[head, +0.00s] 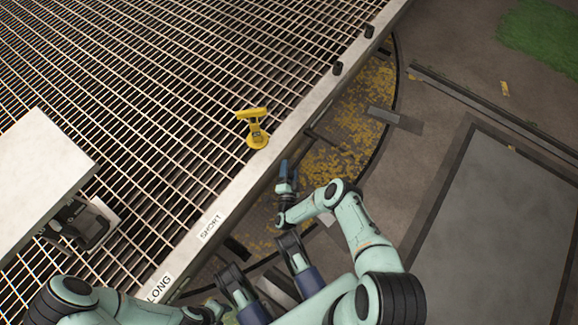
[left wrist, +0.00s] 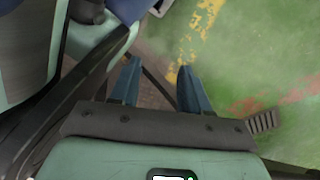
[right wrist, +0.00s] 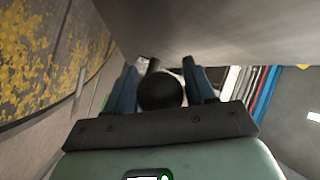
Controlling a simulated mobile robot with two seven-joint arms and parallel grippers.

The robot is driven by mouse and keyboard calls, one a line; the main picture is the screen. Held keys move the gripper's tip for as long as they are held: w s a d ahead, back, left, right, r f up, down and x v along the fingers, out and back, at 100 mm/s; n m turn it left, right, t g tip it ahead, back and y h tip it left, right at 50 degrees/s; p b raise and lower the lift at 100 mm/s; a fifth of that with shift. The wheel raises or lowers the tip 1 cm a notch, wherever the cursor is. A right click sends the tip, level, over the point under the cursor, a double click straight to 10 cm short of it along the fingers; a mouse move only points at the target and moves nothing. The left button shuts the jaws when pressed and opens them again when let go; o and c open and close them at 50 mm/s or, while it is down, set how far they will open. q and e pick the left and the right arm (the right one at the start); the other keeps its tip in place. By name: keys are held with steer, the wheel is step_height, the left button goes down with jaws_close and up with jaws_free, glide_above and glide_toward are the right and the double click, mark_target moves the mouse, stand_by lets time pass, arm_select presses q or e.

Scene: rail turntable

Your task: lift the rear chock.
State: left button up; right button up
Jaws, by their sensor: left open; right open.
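I cannot tell for sure which thing is the rear chock. A black round knob (right wrist: 160,91) with a short stem shows in the right wrist view. My right gripper (right wrist: 160,80) is open there, with one finger on each side of the knob; I cannot tell if they touch it. In the head view my right gripper (head: 284,172) is low beside the deck's edge beam (head: 288,133). A yellow handle-like piece on a round foot (head: 257,137) stands on the deck by that beam. My left gripper (left wrist: 155,86) is open and empty above the floor in the left wrist view.
The grated deck (head: 190,85) fills the upper left. A white panel (head: 38,165) with dark parts is at the left. Two black pegs (head: 337,68) stand on the beam. Labels "SHORT" (head: 211,226) and "LONG" (head: 159,288) mark it. Floor at the right is mostly clear.

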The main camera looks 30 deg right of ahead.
jaws_close()
steer(key=shift+r+p, duration=0.3)
steer(key=shift+p, duration=0.05)
arm_select(q)
steer(key=w+d+r+t+p, duration=0.1)
steer(key=w+r+t+p, duration=0.4)
steer(key=w+r, duration=0.5)
arm_select(e)
steer(key=shift+m+g+y, duration=0.7)
steer(key=shift+g, duration=0.2)
step_height(320, 180, up, 5)
steer(key=shift+d+f+p, duration=0.1)
steer(key=shift+f+p, duration=0.05)
steer(key=shift+p, duration=0.25)
arm_select(q)
steer(key=s+d+r+m+g+h+p, duration=0.1)
steer(key=s+d+r+g+p, duration=0.3)
steer(key=s+r+p, duration=0.5)
steer(key=shift+s+d+h, duration=0.3)
steer(key=shift+s+d, duration=0.2)
steer(key=shift+d, duration=0.35)
arm_select(e)
steer(key=w+d+r+m+g+y, duration=0.3)
steer(key=d+r+y, duration=0.3)
steer(key=r, duration=0.4)
steer(key=shift+d+r+m+g, duration=0.3)
steer(key=shift+d+r+g, duration=0.1)
steer(key=shift+g, duration=0.4)
steer(key=shift+d, duration=0.1)
jaws_free()
